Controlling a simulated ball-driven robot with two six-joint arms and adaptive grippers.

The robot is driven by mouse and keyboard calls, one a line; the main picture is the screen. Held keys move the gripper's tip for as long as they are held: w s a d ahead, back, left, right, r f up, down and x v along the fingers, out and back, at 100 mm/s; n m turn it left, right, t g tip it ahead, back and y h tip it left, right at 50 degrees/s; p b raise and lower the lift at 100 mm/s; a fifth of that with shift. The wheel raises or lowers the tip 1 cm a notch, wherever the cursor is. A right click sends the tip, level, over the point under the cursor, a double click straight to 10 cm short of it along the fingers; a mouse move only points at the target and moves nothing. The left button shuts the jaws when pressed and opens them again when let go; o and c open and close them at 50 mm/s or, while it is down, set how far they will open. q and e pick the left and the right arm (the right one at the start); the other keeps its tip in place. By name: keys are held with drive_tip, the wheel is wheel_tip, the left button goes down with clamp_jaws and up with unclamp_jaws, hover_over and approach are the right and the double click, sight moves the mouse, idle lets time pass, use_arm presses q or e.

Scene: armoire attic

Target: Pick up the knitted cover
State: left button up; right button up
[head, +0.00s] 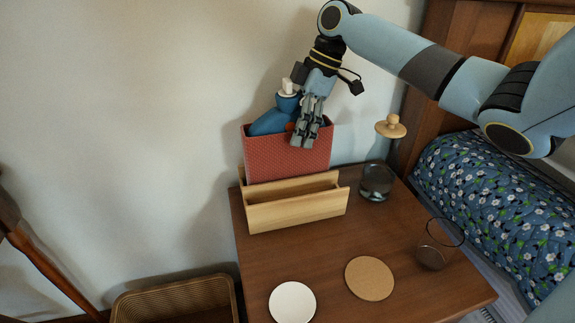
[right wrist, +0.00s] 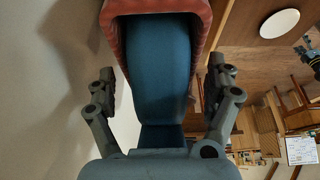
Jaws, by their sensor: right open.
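The red knitted cover (head: 285,160) stands upright in a pale wooden holder (head: 300,210) at the back of the bedside table. A blue bottle-like thing (head: 268,123) with a white top (head: 287,87) rises out of its open upper end. My right gripper (head: 306,133) is open in front of the cover's upper edge, hiding part of it. In the right wrist view, the cover's red rim (right wrist: 113,30) curves around the blue body (right wrist: 157,70). The open fingers (right wrist: 160,95) are on either side of the blue body, with gaps showing. My left gripper is out of view.
A glass jar (head: 376,184) and a wooden knob (head: 391,126) are to the right of the holder. A glass cup (head: 433,257), a cork disc (head: 369,279) and a white disc (head: 292,302) are nearer. A flowered bed (head: 500,205) is right; a wicker basket (head: 175,299) is lower left.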

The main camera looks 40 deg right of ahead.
clamp_jaws()
idle(0.6)
drive_tip(key=shift+w+r, duration=0.1)
